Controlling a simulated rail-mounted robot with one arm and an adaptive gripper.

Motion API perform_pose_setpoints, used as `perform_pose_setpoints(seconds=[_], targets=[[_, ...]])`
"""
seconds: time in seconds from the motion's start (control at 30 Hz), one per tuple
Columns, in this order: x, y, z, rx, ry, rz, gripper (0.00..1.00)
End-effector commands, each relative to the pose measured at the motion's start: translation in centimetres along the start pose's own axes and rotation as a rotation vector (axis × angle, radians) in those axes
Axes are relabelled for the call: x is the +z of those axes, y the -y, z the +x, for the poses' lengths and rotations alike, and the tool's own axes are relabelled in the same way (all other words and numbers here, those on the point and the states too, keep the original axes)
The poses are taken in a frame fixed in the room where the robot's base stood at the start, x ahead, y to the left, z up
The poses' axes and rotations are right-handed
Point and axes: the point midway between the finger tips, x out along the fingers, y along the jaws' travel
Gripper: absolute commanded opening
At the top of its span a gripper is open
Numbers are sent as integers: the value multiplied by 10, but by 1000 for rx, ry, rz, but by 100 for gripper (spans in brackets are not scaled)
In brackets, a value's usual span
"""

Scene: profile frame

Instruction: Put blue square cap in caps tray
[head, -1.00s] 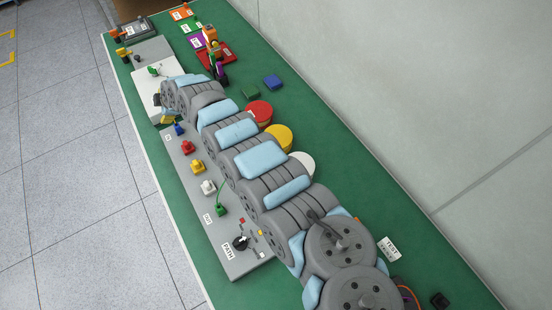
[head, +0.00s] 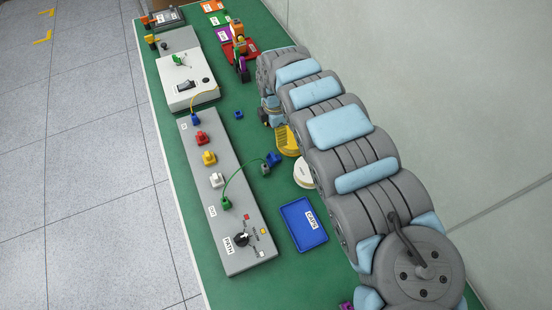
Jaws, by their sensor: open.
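A small blue square piece (head: 238,114), which looks like the blue square cap, lies on the green table to the right of the grey panel. The blue caps tray (head: 304,224), with a white CAPS label, lies on the table right of the panel's near end. Its floor looks empty. My gripper (head: 265,116) hangs from the far end of my arm, just right of the blue piece and apart from it. It is open, and I see nothing held. Its fingers are small and partly hidden.
The grey panel (head: 228,205) carries several coloured plugs. A white switch box (head: 187,80) lies beyond the panel.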

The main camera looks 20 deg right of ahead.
Motion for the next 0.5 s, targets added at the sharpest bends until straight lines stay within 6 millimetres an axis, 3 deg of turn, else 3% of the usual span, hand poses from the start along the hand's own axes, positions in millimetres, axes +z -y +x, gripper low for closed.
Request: perform_pose_setpoints(seconds=[0.2,0.5], targets=[[-2,1,39,-3,-3,-1,74],[-2,0,78,0,-3,0,74]])
